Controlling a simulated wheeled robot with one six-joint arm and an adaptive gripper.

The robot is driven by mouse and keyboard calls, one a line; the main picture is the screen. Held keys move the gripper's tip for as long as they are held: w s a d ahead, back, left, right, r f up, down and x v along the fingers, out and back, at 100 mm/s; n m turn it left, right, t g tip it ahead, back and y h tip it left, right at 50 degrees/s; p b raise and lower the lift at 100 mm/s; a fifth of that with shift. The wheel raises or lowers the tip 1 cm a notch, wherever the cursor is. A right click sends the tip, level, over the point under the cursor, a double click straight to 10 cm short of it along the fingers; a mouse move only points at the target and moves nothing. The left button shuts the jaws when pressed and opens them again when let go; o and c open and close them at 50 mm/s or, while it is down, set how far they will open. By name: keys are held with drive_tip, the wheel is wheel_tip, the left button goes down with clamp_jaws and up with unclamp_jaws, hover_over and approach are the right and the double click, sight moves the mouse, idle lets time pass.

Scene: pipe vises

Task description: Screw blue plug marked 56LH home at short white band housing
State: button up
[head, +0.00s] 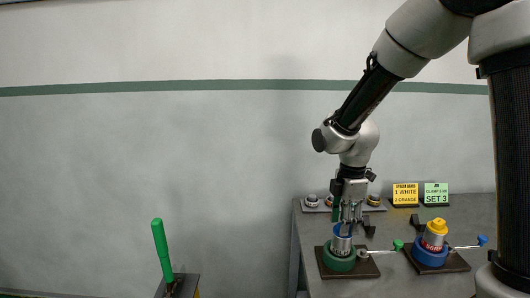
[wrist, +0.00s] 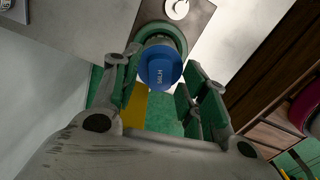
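The blue plug (wrist: 160,72), marked 56LH, faces the wrist camera. It sits atop a silver housing (head: 341,245) held in a green round vise (head: 338,262); the plug's blue rim (head: 343,230) shows under my gripper in the head view. How deep the plug is seated is hidden, and I cannot make out a white band. My gripper (head: 350,212) points down over it. In the wrist view the fingers (wrist: 161,75) stand on both sides of the plug, seemingly with small gaps, so it looks open.
To the right, a blue vise (head: 431,257) holds a housing with a yellow plug (head: 438,226). A rack (head: 345,208) with several round parts lies behind. Yellow (head: 405,194) and green (head: 436,194) signs stand at the back. A green lever (head: 161,250) stands apart at left.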

drive_tip(key=m, duration=1)
clamp_jaws()
